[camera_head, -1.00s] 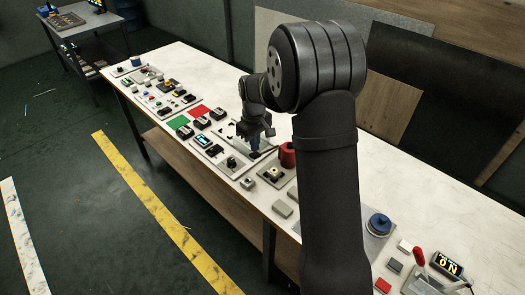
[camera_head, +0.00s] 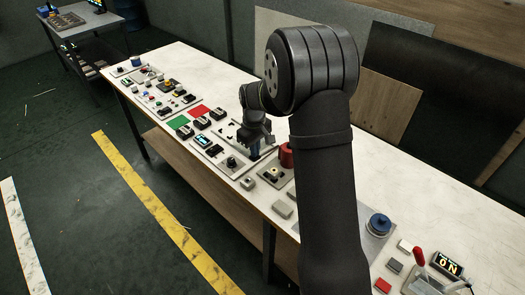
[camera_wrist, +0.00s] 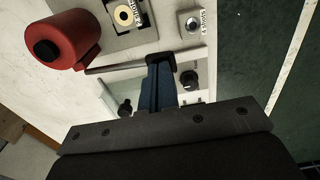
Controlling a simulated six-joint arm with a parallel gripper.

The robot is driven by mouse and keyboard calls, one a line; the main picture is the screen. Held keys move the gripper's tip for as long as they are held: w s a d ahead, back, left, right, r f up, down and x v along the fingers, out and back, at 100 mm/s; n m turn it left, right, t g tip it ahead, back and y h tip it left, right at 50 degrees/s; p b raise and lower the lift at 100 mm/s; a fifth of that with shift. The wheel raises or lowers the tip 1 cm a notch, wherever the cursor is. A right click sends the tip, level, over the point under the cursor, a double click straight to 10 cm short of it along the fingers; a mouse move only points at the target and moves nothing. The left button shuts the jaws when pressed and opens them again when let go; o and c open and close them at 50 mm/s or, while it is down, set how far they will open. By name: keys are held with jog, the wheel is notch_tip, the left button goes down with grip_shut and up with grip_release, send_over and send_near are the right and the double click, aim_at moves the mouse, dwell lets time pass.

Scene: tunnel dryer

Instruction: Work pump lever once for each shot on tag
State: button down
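In the wrist view, a thin metal lever rod (camera_wrist: 112,67) runs from beside a red cylinder (camera_wrist: 68,38) with a black cap to a black end piece (camera_wrist: 160,59). My gripper (camera_wrist: 158,70) has blue fingers close together, with only a narrow dark line between them. Their tips are at the black end piece; I cannot tell whether they touch it. In the head view my gripper (camera_head: 254,153) points down over a pale panel, left of the red cylinder (camera_head: 286,155), which my arm partly hides.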

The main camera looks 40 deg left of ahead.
jog(key=shift+f, duration=1.7)
jog(key=shift+r, duration=4)
jog(key=shift+f, duration=1.7)
